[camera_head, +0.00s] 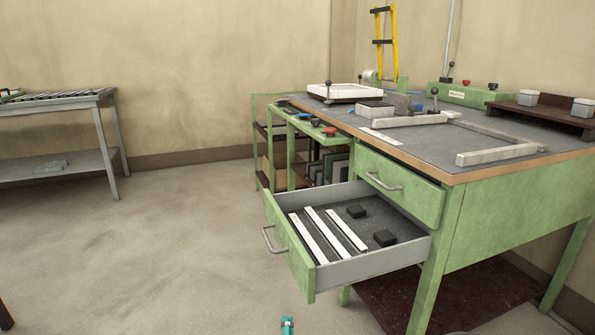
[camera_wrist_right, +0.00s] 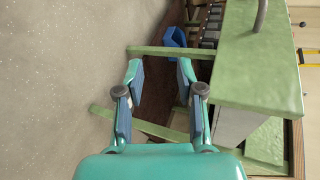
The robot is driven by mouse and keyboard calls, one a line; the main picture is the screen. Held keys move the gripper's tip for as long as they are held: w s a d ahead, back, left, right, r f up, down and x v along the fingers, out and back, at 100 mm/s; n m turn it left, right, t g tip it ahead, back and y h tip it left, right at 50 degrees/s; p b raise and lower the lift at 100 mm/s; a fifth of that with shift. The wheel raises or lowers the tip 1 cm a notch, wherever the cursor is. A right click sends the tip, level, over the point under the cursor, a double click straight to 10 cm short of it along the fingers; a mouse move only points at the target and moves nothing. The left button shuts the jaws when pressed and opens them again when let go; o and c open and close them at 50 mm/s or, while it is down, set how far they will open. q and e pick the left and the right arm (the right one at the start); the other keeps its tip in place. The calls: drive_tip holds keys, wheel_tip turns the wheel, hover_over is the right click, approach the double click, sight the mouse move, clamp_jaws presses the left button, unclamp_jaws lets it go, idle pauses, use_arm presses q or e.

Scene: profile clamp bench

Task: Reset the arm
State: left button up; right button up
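My right gripper (camera_wrist_right: 160,68) is open and empty in the right wrist view, with its two teal and blue fingers apart. The green front of a drawer (camera_wrist_right: 255,65) is close on the right of that view. A small teal tip (camera_head: 287,325) shows at the bottom edge of the head view, in front of the open drawer (camera_head: 305,262); it is probably part of my right gripper. The rest of that arm is out of the head view. My left gripper shows in neither view.
A grey side table (camera_head: 60,140) stands far left. The floor between is clear.

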drive_tip(key=s+d+f+n+g+y, duration=0.1)
drive_tip(key=s+d+f+n+g, duration=0.3)
drive_tip(key=f, duration=0.6)
drive_tip(key=s+d+f+n+g, duration=0.3)
drive_tip(key=s+d+f+n, duration=0.35)
drive_tip(key=f, duration=0.35)
drive_tip(key=s+d+f+n+g+y, duration=0.1)
drive_tip(key=s+d+f+n+g, duration=0.15)
drive_tip(key=s, duration=0.65)
drive_tip(key=s+d+f+n+g+y, duration=0.1)
drive_tip(key=s+d+f+n+g, duration=0.2)
drive_tip(key=s, duration=0.5)
wheel_tip(320, 180, up, 36)
drive_tip(key=a+p, duration=0.1)
drive_tip(key=p, duration=3.5)
drive_tip(key=shift+w+f+n+p, duration=0.15)
drive_tip(key=shift+n+p, duration=0.15)
drive_tip(key=shift+p, duration=0.1)
drive_tip(key=shift+a, duration=0.1)
